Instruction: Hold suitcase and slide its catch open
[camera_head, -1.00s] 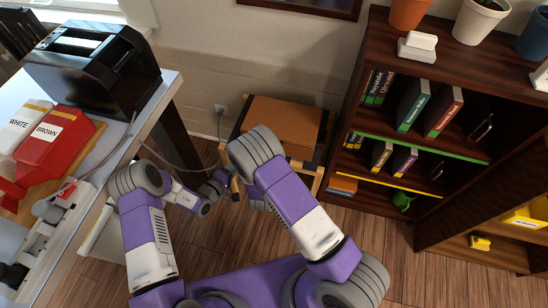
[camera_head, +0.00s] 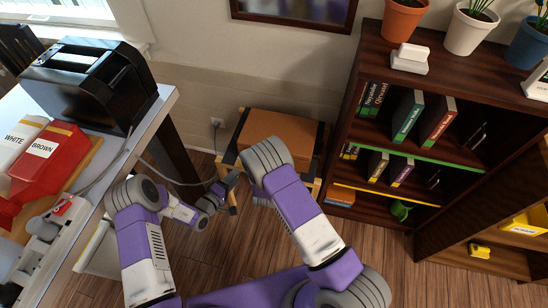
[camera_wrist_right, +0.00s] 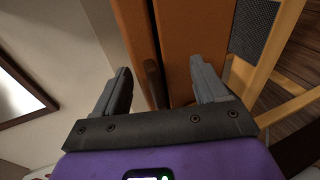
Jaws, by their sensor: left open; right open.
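The orange-brown suitcase (camera_head: 275,128) lies on a low wooden stand (camera_head: 233,158) against the wall, partly hidden by my right arm. In the right wrist view its orange side (camera_wrist_right: 190,30) is very close, with a dark seam and a brown handle-like piece (camera_wrist_right: 152,82) between my fingers. My right gripper (camera_wrist_right: 162,86) is open around that piece, and no contact is clear. In the head view it is mostly hidden behind its own arm. My left gripper (camera_head: 230,182) is open, near the stand's left front leg and below the suitcase. I cannot make out the catch.
A table at the left holds a black toaster (camera_head: 90,85), a red bag marked BROWN (camera_head: 48,155) and other items. A grey cable hangs from it towards a wall socket (camera_head: 217,122). A dark bookshelf (camera_head: 440,150) stands close on the right. Wooden floor is clear in front.

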